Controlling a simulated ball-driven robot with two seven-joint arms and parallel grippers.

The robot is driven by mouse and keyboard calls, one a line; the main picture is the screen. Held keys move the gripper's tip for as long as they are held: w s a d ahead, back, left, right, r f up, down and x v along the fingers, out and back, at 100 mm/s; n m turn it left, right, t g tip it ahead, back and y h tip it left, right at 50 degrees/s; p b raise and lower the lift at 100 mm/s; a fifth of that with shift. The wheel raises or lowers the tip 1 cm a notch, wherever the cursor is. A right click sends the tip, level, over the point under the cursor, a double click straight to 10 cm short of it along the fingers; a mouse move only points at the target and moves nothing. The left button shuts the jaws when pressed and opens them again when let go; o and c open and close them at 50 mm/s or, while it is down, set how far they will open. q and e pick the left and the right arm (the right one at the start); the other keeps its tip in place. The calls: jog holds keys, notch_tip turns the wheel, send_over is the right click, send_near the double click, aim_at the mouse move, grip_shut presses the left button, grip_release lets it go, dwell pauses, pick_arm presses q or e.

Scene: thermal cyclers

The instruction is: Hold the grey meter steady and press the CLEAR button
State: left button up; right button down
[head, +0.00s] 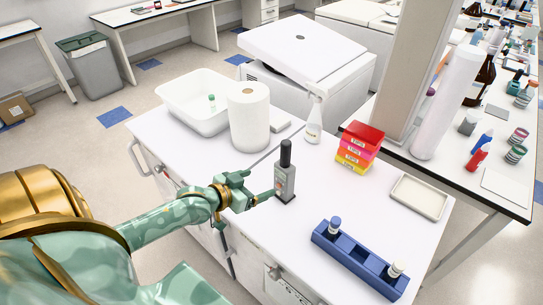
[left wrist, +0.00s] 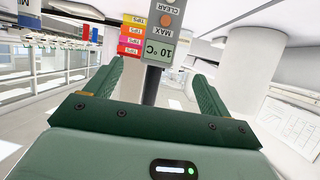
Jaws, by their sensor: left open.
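The grey meter (head: 285,187) stands upright on the white bench, with a black top part. In the left wrist view the meter (left wrist: 156,50) appears upside down, showing a "10 °C" display, an orange button (left wrist: 166,20), and the labels MAX and CLEAR. My left gripper (head: 259,189) is open just left of the meter. In the left wrist view the gripper (left wrist: 158,69) has its two green fingers apart, with the meter's image between them. I cannot tell whether a finger touches it. My right gripper is out of view.
Behind the meter stand a paper roll (head: 248,117), a spray bottle (head: 314,120) and a white tub (head: 181,111). Stacked coloured boxes (head: 360,146) and a shallow tray (head: 419,197) are to the right. A blue rack (head: 350,259) with bottles lies in front right.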

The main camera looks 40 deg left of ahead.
aim_at(288, 173)
pick_arm(q)
jog(key=b+x, duration=0.4)
jog(key=x, duration=1.1)
jog(key=shift+f, duration=0.15)
jog(key=c, duration=1.2)
jog(key=shift+s, duration=0.1)
dwell(1.2)
